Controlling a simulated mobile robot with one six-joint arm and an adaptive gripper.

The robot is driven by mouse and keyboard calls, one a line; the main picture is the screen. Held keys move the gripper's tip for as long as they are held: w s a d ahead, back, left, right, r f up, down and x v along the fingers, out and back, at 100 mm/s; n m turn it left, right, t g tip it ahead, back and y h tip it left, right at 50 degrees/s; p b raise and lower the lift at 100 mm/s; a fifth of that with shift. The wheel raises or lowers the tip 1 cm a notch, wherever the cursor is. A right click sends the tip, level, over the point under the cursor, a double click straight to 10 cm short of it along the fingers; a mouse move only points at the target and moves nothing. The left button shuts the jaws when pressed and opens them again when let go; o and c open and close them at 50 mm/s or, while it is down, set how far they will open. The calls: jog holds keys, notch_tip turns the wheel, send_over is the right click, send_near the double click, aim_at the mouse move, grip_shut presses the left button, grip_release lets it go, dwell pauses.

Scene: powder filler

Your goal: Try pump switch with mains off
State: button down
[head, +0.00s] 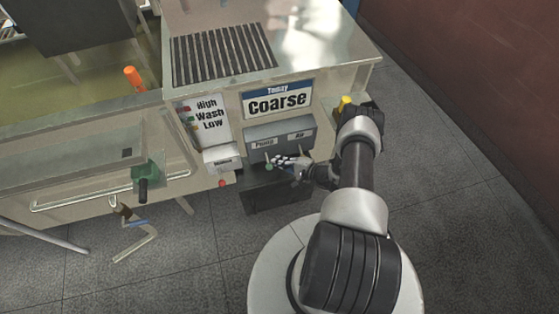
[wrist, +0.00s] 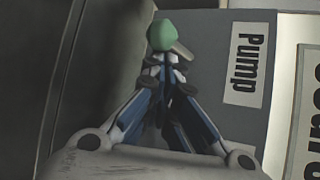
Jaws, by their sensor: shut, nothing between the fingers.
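The grey switch box (head: 281,138) is on the machine's front, with the labels Pump and Air. The Pump label (wrist: 246,64) also shows large in the wrist view. A green-tipped pump switch (head: 269,167) sticks out below the Pump label; its green knob (wrist: 161,36) is just beyond my fingertips in the wrist view. My gripper (head: 281,161) is shut and empty, its fingertips (wrist: 165,66) close to the switch; I cannot tell if they touch it. A small white box (head: 222,159) left of the switch box has a red knob (head: 222,183) below it. Its label is too small to read.
A sign reading Today Coarse (head: 278,99) and a High, Wash, Low panel (head: 207,115) are above. A yellow knob (head: 345,101) is beside my arm. An orange handle (head: 133,78) and a green valve (head: 147,175) are left. Open grey floor lies in front.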

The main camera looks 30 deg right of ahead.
jog(key=shift+r+g+p, duration=0.3)
jog(key=shift+g+p, duration=0.1)
jog(key=shift+g, duration=0.1)
jog(key=shift+s+r+m, duration=0.1)
jog(key=shift+r+m, duration=0.2)
jog(key=shift+a+r+m+g+p, duration=0.1)
jog(key=shift+r+m+g+p, duration=0.4)
jog(key=shift+g, duration=0.7)
dwell(0.8)
jog(key=shift+r, duration=0.3)
dwell(3.3)
jog(key=shift+r+p, duration=0.5)
jog(key=shift+r, duration=0.3)
